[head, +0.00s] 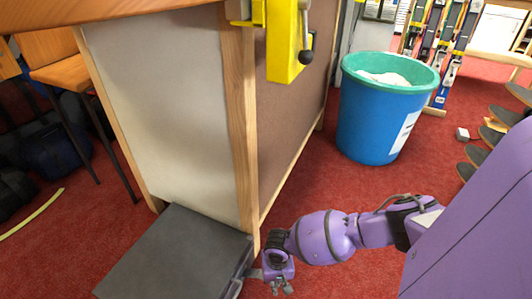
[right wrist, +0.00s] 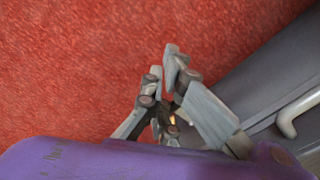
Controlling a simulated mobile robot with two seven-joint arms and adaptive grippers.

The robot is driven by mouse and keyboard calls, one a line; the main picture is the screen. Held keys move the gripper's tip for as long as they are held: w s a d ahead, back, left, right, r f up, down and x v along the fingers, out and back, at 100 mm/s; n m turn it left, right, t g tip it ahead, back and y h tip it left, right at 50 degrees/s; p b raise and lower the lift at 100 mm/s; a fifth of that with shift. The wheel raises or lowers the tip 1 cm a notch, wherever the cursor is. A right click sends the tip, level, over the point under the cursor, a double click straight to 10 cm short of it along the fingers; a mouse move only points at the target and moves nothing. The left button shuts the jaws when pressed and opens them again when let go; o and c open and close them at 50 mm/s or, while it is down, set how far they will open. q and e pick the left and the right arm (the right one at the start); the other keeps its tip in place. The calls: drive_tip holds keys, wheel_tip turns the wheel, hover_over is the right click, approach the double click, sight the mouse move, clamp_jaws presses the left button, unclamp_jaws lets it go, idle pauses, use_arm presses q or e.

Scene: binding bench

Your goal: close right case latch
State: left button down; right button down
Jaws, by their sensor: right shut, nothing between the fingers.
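A dark grey case (head: 175,258) lies flat with its lid down on the red floor, against the foot of the bench, in the lower left of the head view. A small light grey piece (head: 254,273), perhaps a latch, sticks out from its right side. My right gripper (head: 281,288) is just right of that side, pointing down, shut and empty. In the right wrist view the gripper (right wrist: 165,67) is over red carpet, beside the grey case (right wrist: 255,80). A pale curved piece (right wrist: 293,122) shows on the case; I cannot tell whether it is latch or handle. My left gripper is out of view.
The wooden bench (head: 160,90) rises directly behind the case, with a yellow vise (head: 285,45) on its edge. A blue bin (head: 378,115) stands at the back right. Boards on a rack (head: 480,155) are at the right. Red carpet between bench and bin is clear.

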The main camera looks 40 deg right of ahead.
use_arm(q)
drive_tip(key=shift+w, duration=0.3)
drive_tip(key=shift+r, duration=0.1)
use_arm(e)
drive_tip(key=shift+w+a+r, duration=0.1)
drive_tip(key=shift+w, duration=0.05)
use_arm(q)
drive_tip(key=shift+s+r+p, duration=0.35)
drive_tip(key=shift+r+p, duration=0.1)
drive_tip(key=shift+p, duration=0.2)
use_arm(e)
drive_tip(key=shift+w+a+r, duration=0.25)
drive_tip(key=shift+w+r, duration=0.4)
drive_tip(key=shift+r, duration=0.1)
drive_tip(key=shift+w, duration=0.1)
